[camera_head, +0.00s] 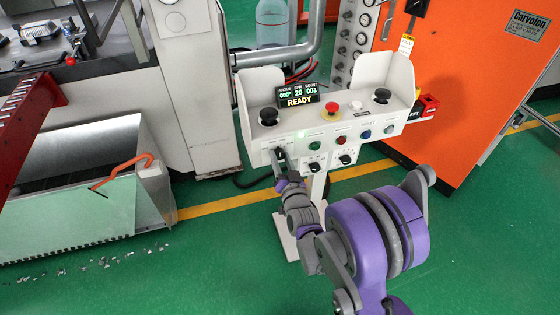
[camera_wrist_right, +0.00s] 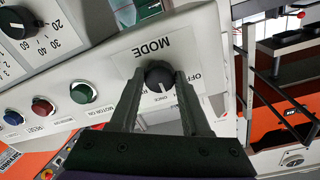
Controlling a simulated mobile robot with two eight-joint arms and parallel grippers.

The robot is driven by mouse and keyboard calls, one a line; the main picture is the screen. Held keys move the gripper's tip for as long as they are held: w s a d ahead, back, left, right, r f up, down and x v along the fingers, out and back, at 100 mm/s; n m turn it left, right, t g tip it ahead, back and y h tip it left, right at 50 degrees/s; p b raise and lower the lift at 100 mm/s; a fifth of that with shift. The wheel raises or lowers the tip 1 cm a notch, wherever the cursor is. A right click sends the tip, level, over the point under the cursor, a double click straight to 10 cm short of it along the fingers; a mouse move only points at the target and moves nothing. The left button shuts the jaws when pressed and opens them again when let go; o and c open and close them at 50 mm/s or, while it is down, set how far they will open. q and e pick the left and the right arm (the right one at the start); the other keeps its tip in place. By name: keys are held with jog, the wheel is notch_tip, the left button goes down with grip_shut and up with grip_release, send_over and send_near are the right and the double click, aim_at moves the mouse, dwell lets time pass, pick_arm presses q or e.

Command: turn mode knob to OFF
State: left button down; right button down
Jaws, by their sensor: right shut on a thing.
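The mode knob (camera_wrist_right: 159,76) is a small black rotary knob on the white front of the control box (camera_head: 320,138). The wrist view shows it upside down, with MODE, OFF and ONCE printed around it. My right gripper (camera_wrist_right: 158,80) has one finger on each side of the knob and is shut on it. A pale pointer mark faces the wrist camera, but I cannot tell exactly which label it meets. My left gripper is not in view.
The box carries a READY display (camera_head: 297,95), a red mushroom button (camera_head: 332,111) and black knobs on top. A green button (camera_head: 314,136) and other buttons sit beside the gripper, with two dials below. An orange cabinet (camera_head: 470,90) stands at right, a chip bin (camera_head: 100,200) at left.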

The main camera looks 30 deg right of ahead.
jog(key=n+b, duration=0.2)
jog(key=n, duration=0.4)
jog(key=shift+f+n, duration=0.15)
jog(key=shift+n, duration=0.25)
jog(key=n+b, duration=0.1)
jog(key=n, duration=0.4)
jog(key=shift+y, duration=0.3)
jog(key=shift+n, duration=0.3)
jog(key=shift+c, duration=1.8)
grip_release()
jog(key=shift+t, duration=0.3)
jog(key=v, duration=1)
jog(key=shift+s, duration=0.4)
jog(key=shift+a, duration=0.1)
